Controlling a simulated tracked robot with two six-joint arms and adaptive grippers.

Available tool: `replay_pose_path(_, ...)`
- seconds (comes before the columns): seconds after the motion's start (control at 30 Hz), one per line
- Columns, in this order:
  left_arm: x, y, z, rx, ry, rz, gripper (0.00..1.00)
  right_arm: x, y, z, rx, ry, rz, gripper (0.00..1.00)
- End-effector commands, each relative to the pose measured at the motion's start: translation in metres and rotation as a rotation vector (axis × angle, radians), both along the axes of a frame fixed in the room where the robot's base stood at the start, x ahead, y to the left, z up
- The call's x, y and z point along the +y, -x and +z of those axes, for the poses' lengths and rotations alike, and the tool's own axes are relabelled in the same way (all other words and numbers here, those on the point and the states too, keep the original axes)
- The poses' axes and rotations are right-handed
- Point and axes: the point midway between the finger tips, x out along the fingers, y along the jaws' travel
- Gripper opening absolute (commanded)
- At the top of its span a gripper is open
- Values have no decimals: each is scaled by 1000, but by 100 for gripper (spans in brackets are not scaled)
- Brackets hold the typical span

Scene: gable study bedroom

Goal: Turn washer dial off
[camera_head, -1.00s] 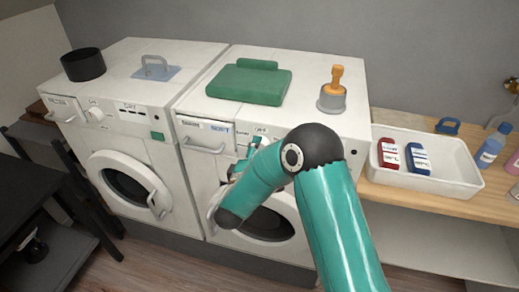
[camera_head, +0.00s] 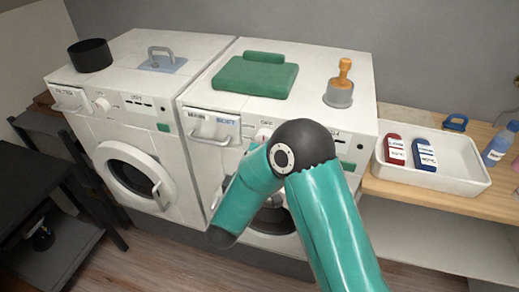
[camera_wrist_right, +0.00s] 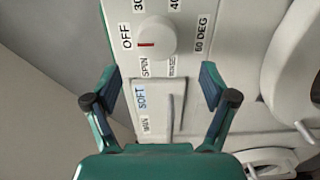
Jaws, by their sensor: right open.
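The washer (camera_head: 205,165) is the right-hand white machine, with a drawer marked MAIN and SOFT. Its round white dial (camera_wrist_right: 157,38) is in the right wrist view, with a red mark at its left side, facing the OFF label (camera_wrist_right: 126,36). SPIN and 60 DEG labels also ring it. In the head view the dial (camera_head: 263,135) shows just left of my arm's elbow. My right gripper (camera_wrist_right: 158,82) is open and empty, its fingertips over the drawer front, apart from the dial. In the head view my arm hides this gripper. My left gripper is out of view.
The drawer handle (camera_wrist_right: 171,115) lies between my fingers in the wrist view. A dryer (camera_head: 85,100) stands left of the washer. A green folded cloth (camera_head: 252,77) and an orange-handled item (camera_head: 341,92) sit on top. A white tray (camera_head: 450,180) is on the right shelf.

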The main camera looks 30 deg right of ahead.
Motion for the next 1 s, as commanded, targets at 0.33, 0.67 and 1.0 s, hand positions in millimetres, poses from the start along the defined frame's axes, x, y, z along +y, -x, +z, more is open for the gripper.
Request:
replay_pose_path(0.33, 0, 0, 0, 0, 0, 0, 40, 38, 31, -1, 2, 1, 2, 84)
replay_pose_path(0.67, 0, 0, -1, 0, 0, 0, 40, 40, 34, -1, 1, 0, 0, 84)
replay_pose_path(1.0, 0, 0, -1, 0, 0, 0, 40, 29, 35, -6, 13, 1, -23, 84)
